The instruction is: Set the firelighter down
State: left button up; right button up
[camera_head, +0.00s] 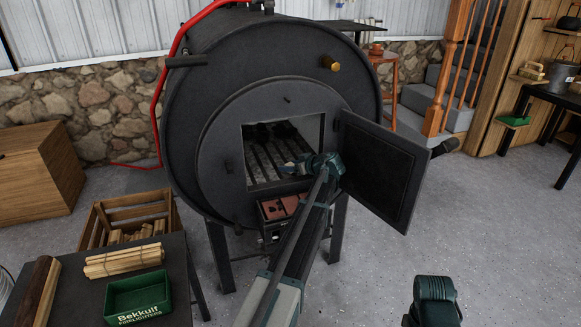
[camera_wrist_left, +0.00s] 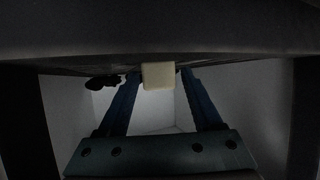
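The firelighter (camera_wrist_left: 158,76) is a small pale block in the left wrist view, between the tips of my left gripper's (camera_wrist_left: 160,80) two blue fingers. The fingers look closed on its sides, though dim light blurs the contact. In the head view my left gripper (camera_head: 298,168) reaches through the open doorway of the black barrel stove (camera_head: 218,160), above the dark grate (camera_head: 265,165). The firelighter is hidden there. My right gripper (camera_head: 434,290) is at the bottom right, away from the stove; its fingers do not show clearly.
The stove door (camera_head: 378,170) stands open to the right, close to my left arm. A dark table (camera_head: 75,295) at lower left holds a green firelighter box (camera_head: 138,298) and sticks of kindling (camera_head: 124,260). A wooden crate (camera_head: 130,208) stands behind it.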

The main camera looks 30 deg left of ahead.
pick_arm(q)
jog(key=shift+d+r+p, duration=0.25)
jog(key=shift+r+p, duration=0.1)
jog(key=p+v, duration=0.4)
jog(key=v, duration=0.7)
jog(key=shift+d+p, duration=0.2)
jog(key=shift+p, duration=0.2)
jog(key=shift+s+d, duration=0.1)
jog(key=shift+s, duration=0.05)
jog(key=s+d+f+m+g+h, duration=0.1)
jog(key=s+d+f+m+h, duration=0.2)
jog(key=s+d+m, duration=0.3)
jog(key=s+d+f+m+g+h, duration=0.1)
jog(key=s+d+f+m+h, duration=0.3)
jog(key=s+d, duration=1.2)
jog(key=s+d+f+m+g+h, duration=0.2)
jog(key=s+d+f+m, duration=0.3)
jog(key=s+d+m, duration=0.3)
jog(key=s+d+h, duration=0.1)
jog(key=s+d, duration=0.2)
jog(key=s, duration=0.1)
jog(key=shift+s+h, duration=0.4)
